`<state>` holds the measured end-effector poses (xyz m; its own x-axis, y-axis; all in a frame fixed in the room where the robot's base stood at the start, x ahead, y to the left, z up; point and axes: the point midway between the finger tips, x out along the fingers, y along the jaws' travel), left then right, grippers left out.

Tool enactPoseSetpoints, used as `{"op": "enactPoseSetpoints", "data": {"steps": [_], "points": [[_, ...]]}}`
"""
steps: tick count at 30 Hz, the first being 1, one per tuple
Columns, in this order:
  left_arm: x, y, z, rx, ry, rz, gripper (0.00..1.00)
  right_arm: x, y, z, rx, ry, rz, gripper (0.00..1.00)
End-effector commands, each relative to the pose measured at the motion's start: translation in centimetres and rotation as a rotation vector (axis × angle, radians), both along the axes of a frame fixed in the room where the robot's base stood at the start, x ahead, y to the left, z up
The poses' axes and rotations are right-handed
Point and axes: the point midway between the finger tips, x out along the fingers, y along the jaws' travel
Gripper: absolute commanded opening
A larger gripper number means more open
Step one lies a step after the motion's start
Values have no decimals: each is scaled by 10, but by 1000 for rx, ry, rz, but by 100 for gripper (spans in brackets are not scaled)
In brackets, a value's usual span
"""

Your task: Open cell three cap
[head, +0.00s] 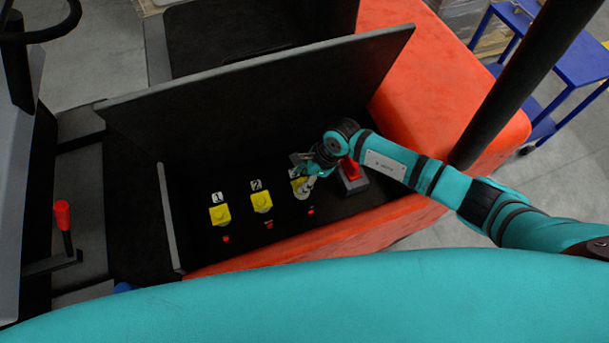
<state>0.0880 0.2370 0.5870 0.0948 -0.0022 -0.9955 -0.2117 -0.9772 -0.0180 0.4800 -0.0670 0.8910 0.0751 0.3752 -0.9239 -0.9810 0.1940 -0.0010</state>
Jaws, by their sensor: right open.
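A row of yellow caps stands in the dark open box. The cap of cell one (220,214) is at the left and the cap of cell two (261,201) is in the middle; both look shut. The cap of cell three (296,184) is at the right, partly hidden by my right gripper (306,190). The right gripper is open, with its fingers at this cap; I cannot tell whether they touch it. A pale round part shows at the fingertips. My left gripper is out of view.
A raised black lid (270,85) stands behind the cells. A red handle on a grey block (350,176) is just right of cell three, close to my right wrist. Small red lights (269,226) lie in front of the caps. The orange body (440,90) borders the box.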

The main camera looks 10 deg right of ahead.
Motion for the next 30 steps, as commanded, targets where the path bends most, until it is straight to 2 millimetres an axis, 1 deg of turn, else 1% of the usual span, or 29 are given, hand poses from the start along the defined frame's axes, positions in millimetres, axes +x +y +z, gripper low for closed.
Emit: {"op": "enactPoseSetpoints", "data": {"steps": [2,3,12,13,17,19,25,27,30], "points": [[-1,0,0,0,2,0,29,0,0,0,0,0,0,45],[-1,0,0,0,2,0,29,0,0,0,0,0,-1,42],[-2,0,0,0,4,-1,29,0,0,0,0,0,-1,3],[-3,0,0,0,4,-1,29,0,0,0,0,0,-1,0],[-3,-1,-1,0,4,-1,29,0,0,0,-1,2,-1,0],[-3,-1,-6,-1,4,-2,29,2,0,-2,-4,17,-2,0],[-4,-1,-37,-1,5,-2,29,12,2,-3,-30,145,-2,0],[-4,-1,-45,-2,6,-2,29,14,2,-2,-39,185,-3,0],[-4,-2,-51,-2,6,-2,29,15,2,1,-46,225,-3,0]]}}
